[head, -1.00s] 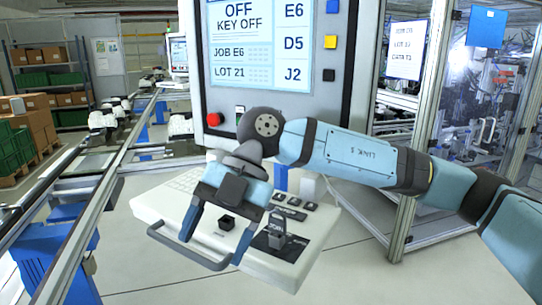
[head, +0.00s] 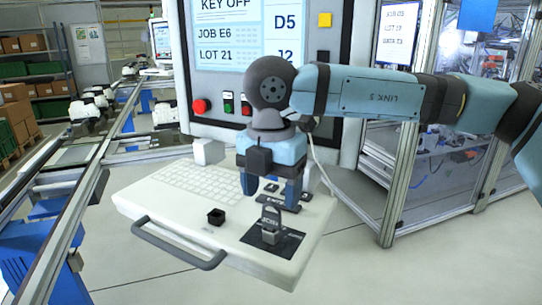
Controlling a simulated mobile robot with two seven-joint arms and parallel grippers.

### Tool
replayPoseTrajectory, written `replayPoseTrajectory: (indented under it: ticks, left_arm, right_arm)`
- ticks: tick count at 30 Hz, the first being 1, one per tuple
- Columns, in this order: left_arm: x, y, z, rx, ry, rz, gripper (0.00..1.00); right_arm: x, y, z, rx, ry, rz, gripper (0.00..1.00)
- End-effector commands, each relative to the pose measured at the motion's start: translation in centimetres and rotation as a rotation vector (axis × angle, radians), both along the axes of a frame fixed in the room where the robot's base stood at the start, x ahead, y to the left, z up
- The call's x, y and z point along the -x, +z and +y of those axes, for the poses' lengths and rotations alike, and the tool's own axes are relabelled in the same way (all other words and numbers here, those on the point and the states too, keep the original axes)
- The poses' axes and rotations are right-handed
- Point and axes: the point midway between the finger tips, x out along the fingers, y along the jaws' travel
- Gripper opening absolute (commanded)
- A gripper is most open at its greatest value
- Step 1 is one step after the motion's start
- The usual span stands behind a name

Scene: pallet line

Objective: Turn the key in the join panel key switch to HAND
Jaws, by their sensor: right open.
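The join panel is a white console with a keyboard and a grey front handle (head: 180,245). Its key switch (head: 270,237) sits on a dark labelled plate at the right front. A key with a grey loop-like bow (head: 272,214) stands upright in it; its exact turn position is too small to tell. My right gripper (head: 270,196) is open and empty, fingers pointing down, just behind and above the key from this view. It appears apart from the key. My left gripper is not in view.
A screen (head: 230,35) behind the console reads KEY OFF, JOB E6, LOT 21. Below it are a red button (head: 200,106) and smaller buttons. A metal frame post (head: 400,190) stands right; a conveyor (head: 85,190) runs left.

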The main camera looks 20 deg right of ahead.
Motion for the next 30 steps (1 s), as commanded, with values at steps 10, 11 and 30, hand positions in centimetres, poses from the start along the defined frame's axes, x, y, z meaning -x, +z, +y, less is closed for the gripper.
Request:
replayPoseTrajectory:
  ticks: [10, 11, 30]
  left_arm:
    - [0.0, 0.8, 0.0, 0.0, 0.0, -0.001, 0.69]
    - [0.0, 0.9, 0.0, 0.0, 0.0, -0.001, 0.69]
    - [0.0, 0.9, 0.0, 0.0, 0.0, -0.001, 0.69]
  right_arm:
    - [0.1, -5.3, 0.0, 0.0, 0.001, 0.001, 0.68]
    - [0.1, -5.6, 0.0, 0.001, 0.001, 0.002, 0.68]
    - [0.0, -6.4, 0.0, -0.001, 0.001, 0.0, 0.15]
